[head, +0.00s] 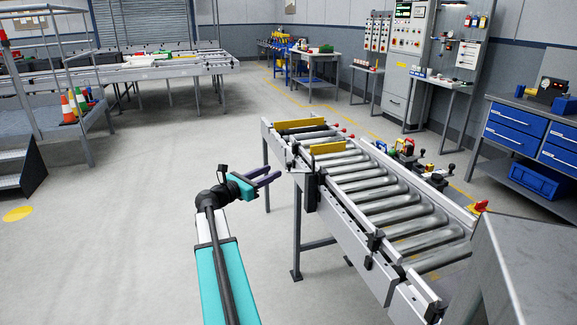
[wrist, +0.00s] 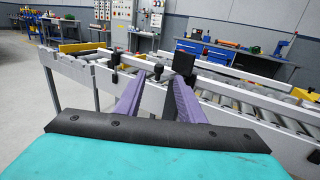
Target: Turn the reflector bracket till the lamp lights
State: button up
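My gripper (head: 270,177) is extended left of the near side rail of the roller conveyor (head: 375,195), with its two purple fingers apart and nothing between them. In the wrist view my gripper (wrist: 160,80) points at the conveyor's near rail. Small dark fittings stand on that rail: a black block (wrist: 184,62) beyond the right fingertip and a smaller black piece (wrist: 158,70) between the fingertips. In the head view a dark upright fitting (head: 313,187) is on the rail just right of the gripper. I cannot tell which fitting is the reflector bracket. No lit lamp is discernible on them.
Yellow plates (head: 327,148) stand at the conveyor's far end. A grey metal housing (head: 510,260) is at the right front. A blue drawer bench (head: 535,140) and control cabinet (head: 405,65) stand behind. The floor left of the conveyor is clear.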

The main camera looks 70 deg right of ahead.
aim_at(289, 163)
jog(key=x, duration=1)
jog(key=shift+d, duration=0.35)
grip_shut()
